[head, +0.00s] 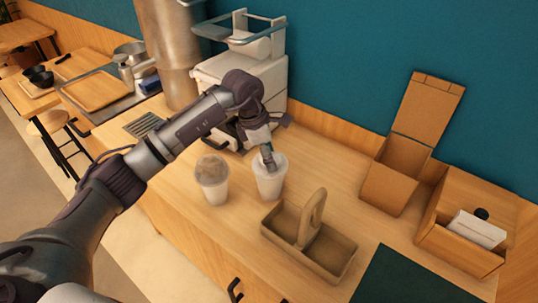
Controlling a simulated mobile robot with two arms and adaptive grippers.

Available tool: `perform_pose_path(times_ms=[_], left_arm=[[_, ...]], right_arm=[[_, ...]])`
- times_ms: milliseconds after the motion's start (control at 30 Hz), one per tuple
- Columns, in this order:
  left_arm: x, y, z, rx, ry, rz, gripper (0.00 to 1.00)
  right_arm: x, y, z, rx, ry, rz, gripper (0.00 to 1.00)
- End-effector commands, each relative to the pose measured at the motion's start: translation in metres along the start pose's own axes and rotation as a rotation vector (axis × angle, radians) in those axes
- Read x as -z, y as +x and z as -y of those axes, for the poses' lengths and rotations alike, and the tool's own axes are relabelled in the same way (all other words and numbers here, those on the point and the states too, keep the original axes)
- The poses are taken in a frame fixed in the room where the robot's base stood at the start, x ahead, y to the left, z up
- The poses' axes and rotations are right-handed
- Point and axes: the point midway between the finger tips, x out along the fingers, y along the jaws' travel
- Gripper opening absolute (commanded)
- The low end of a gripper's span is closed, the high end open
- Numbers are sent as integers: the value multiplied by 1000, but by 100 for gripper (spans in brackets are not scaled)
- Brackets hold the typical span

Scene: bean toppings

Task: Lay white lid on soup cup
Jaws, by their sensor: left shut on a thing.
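A white soup cup (269,185) stands upright on the wooden counter, left of the brown carrier. My left gripper (268,160) comes down from above onto the cup's top, with its fingers close together. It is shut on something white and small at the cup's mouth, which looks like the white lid. The fingers hide part of it, and I cannot tell whether it rests flat on the rim. My right gripper is not in view.
A second clear cup (213,186) with a brown top stands just left. A brown two-compartment carrier (335,270) stands in front right. An open cardboard box (393,190) and a wooden box (455,258) are at the right. A white machine (215,72) stands behind.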

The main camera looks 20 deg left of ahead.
Motion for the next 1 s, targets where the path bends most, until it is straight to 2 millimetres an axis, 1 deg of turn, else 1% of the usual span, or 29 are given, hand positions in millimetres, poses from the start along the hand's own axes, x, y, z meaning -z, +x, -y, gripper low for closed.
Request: perform_pose_path(times_ms=[267, 600, 1000], left_arm=[[1, 1, 0, 0, 0, -1, 48], [2, 7, 0, 1, 0, -1, 48], [2, 6, 0, 1, 0, 0, 48]], right_arm=[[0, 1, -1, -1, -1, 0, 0], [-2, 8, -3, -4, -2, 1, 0], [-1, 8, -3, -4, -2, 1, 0]])
